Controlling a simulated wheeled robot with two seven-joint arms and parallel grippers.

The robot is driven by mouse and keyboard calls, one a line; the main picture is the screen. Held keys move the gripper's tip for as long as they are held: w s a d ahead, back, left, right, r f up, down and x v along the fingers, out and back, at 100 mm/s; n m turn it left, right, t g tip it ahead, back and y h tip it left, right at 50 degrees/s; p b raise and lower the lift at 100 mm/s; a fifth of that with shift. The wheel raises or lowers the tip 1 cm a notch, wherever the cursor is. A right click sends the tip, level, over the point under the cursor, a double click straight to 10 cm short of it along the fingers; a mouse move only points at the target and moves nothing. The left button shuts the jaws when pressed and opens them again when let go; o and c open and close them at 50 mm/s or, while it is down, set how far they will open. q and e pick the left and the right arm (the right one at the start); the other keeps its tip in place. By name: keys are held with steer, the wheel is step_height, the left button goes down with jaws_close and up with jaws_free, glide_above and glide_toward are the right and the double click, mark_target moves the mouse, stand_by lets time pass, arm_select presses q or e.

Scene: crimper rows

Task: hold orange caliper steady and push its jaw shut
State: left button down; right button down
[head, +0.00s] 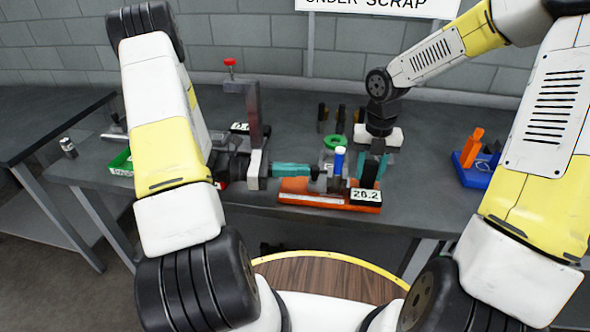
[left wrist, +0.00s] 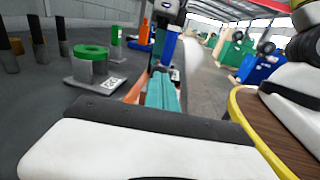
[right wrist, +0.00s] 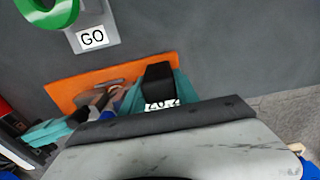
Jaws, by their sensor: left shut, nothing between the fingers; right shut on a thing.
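The orange caliper (head: 330,203) lies near the table's front edge, with a "26.2" display at its right end. A blue post (head: 339,160) stands by its grey jaw parts. My right gripper (head: 374,172) is shut on the black block (right wrist: 158,80) at the display end. My left gripper (head: 308,171) is shut and empty, its teal fingers pointing right toward the jaw and blue post. In the left wrist view those fingers (left wrist: 160,90) sit close below the blue post (left wrist: 167,48); whether they touch is unclear. The orange body also shows in the right wrist view (right wrist: 70,88).
A green ring (head: 334,142) sits on a grey "GO" block (right wrist: 93,38) just behind the caliper. A blue tray (head: 474,173) with an orange tool is at the right.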

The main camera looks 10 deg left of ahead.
steer(key=shift+a, duration=0.1)
arm_select(q)
steer(key=a, duration=0.4)
steer(key=s+a, duration=0.1)
steer(key=a, duration=0.4)
steer(key=s+a, duration=0.1)
steer(key=a, duration=0.3)
steer(key=shift+s+a+r, duration=0.2)
steer(key=shift+a, duration=0.2)
stand_by(1.6)
arm_select(e)
steer(key=c, duration=0.8)
jaws_free()
steer(key=shift+c, duration=0.2)
steer(key=shift+r, duration=0.1)
